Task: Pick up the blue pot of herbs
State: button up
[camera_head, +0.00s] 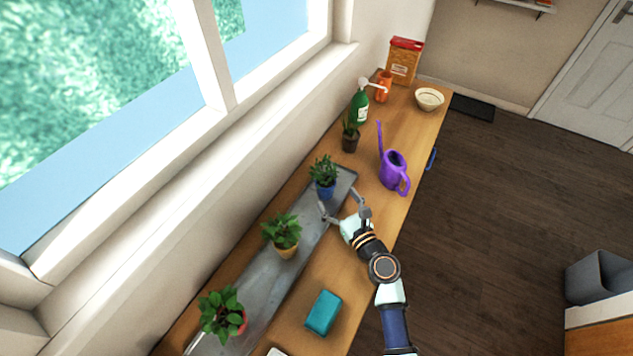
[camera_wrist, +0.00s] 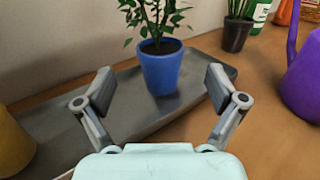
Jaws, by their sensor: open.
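The blue pot of herbs (camera_head: 325,191) stands upright at the far end of a long grey tray (camera_head: 258,284) under the window. In the wrist view the blue pot (camera_wrist: 160,72) holds dark soil and a leafy green plant, whose top is cut off by the frame. My gripper (camera_head: 340,203) is open and empty, just in front of the pot. In the wrist view my gripper's fingers (camera_wrist: 161,92) are spread to either side of the pot's lower part, with the pot beyond them; they do not appear to touch it.
A yellow pot (camera_head: 286,250) and a red pot (camera_head: 240,322) with plants share the tray. A purple watering can (camera_head: 393,170) stands to the right. A dark potted plant (camera_head: 350,142) and green bottle (camera_head: 360,106) stand behind. A teal block (camera_head: 323,312) lies nearer on the wooden counter.

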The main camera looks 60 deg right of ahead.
aim_at(325, 179)
jog(key=shift+w+d+f, duration=0.1)
jog(key=shift+w, duration=0.2)
jog(key=shift+x, duration=0.85)
jog(key=b+x, duration=0.2)
jog(key=x, duration=0.3)
jog(key=shift+d, duration=0.15)
jog(key=c, duration=1.5)
